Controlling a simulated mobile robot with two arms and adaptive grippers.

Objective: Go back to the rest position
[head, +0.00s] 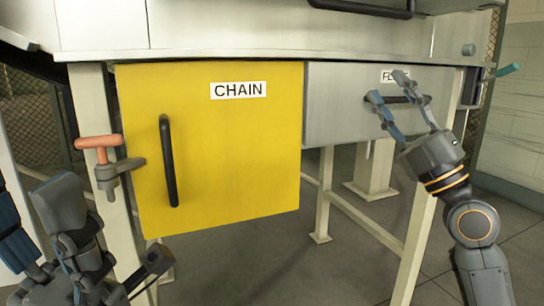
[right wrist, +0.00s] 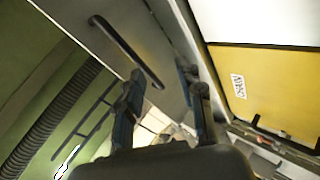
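My right gripper (head: 387,88) is raised in front of a grey drawer (head: 335,105) with a partly covered label. Its two fingers are spread, on either side of part of the drawer's dark handle (head: 410,99). In the right wrist view the fingers (right wrist: 160,78) are also apart, with the end of the dark handle (right wrist: 128,52) between or behind them; I cannot tell whether they touch. My left gripper (head: 34,190) is at the lower left, its fingers apart and nothing seen between them. It is partly cut off by the picture's edge.
A yellow door (head: 235,150) marked CHAIN, with a black vertical handle (head: 168,160), hangs under the pale workbench (head: 240,30). An orange-handled clamp (head: 100,145) is on the bench's left leg. Bench legs and rails stand below. The floor (head: 270,265) in front is clear.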

